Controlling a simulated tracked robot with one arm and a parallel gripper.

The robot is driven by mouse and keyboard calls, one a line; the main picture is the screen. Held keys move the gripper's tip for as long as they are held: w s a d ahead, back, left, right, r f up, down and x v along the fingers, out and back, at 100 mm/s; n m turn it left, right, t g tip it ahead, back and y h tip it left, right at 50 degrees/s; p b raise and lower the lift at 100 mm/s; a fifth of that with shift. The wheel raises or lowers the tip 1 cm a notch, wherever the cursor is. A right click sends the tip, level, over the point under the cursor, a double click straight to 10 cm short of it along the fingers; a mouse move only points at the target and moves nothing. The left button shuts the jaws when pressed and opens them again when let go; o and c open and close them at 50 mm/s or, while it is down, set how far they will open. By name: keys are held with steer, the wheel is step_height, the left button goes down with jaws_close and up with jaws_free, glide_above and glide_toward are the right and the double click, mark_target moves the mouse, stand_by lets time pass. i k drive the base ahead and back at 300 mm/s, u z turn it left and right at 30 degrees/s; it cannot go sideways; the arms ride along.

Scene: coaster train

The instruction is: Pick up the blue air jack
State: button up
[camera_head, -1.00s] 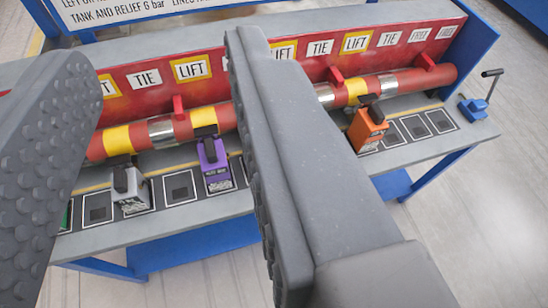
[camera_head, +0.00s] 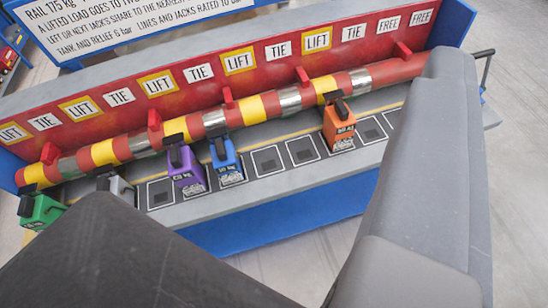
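The blue air jack (camera_head: 226,162) stands upright on the grey bench shelf, near the middle of the view. It has a black handle or pad on top and a pale label on its front. It stands close to the right of a purple jack (camera_head: 186,167). My gripper (camera_head: 280,135) is open and empty. Its left finger fills the lower left and its right finger fills the right side. The blue jack lies between them in the picture, farther off, with no visible contact.
An orange jack (camera_head: 339,125) stands to the right. A green jack (camera_head: 40,210) and a partly hidden grey jack (camera_head: 118,187) stand at left. Behind runs a red-yellow pipe (camera_head: 258,107) under LIFT and TIE labels. Empty framed squares (camera_head: 268,161) lie right of the blue jack.

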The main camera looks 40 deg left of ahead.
mark_target(227, 163)
steer(key=z, duration=1.85)
steer(key=k, duration=1.25)
steer(key=u, duration=2.15)
steer(key=i, duration=1)
steer(key=z, duration=0.05)
